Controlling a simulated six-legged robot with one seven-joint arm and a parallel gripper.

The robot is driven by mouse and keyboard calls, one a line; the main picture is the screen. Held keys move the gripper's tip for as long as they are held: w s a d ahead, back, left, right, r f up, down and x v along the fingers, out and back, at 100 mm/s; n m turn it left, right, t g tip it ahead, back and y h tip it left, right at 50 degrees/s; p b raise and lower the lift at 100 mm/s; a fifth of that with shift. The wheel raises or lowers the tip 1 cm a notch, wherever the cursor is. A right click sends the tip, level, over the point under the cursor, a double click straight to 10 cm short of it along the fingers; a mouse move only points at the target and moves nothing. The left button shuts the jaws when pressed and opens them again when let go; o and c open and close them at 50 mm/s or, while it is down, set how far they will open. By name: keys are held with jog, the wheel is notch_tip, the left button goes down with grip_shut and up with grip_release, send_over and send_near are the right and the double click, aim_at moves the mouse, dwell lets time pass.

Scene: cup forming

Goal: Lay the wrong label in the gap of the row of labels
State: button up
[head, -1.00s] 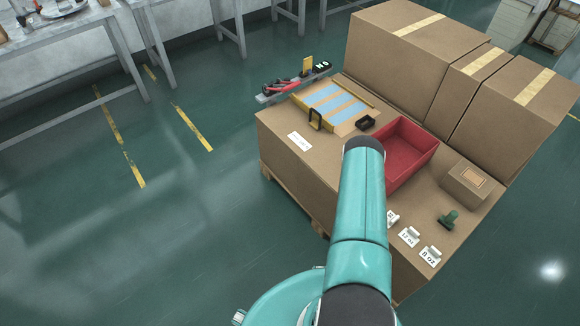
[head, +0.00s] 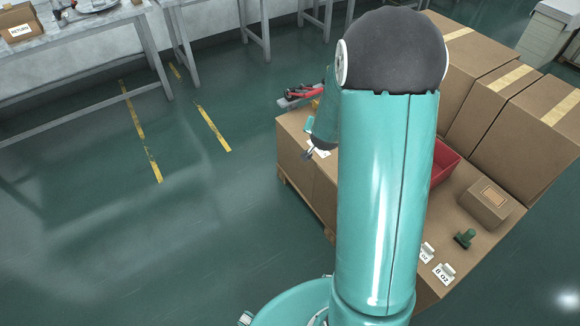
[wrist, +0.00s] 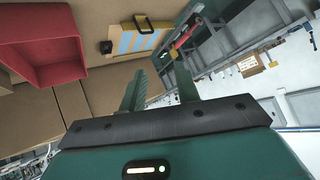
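A white label (head: 322,151) lies alone near the left edge of the cardboard-coloured worktop, partly hidden by my gripper; its print is unreadable here. Part of the row of labels (head: 443,273) shows at the front right edge, with "8 oz" readable on the end one. My arm hides the rest of the row, and I cannot see the gap. My gripper (head: 308,153) is beside the lone label in the head view, its height above the top unclear. In the wrist view my gripper (wrist: 160,88) has its fingers apart with nothing between them.
A red bin (head: 446,163) is partly behind my arm and also shows in the wrist view (wrist: 38,45). A board with blue strips (wrist: 140,40) lies beyond. A small box (head: 486,205) and a green stamp-like object (head: 465,238) stand at right. Large cartons (head: 520,110) fill the back.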

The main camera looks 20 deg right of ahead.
jog(key=s+a+r+n+y, duration=0.25)
jog(key=s+a+r, duration=0.25)
jog(key=a+r, duration=0.3)
jog(key=s+a+r+n+y, duration=0.2)
jog(key=s+a+r+n, duration=0.15)
jog(key=a+r, duration=0.5)
jog(key=s+a+r+n+g, duration=0.1)
jog(key=s+a+r+n, duration=0.1)
jog(key=s, duration=0.7)
jog(key=s+a+r+n+g, duration=0.1)
jog(key=s+a+r+g, duration=0.1)
jog(key=s, duration=0.7)
jog(key=shift+a+r+n, duration=0.4)
jog(key=shift+a+r, duration=0.3)
jog(key=shift+a, duration=0.55)
jog(key=shift+y, duration=0.25)
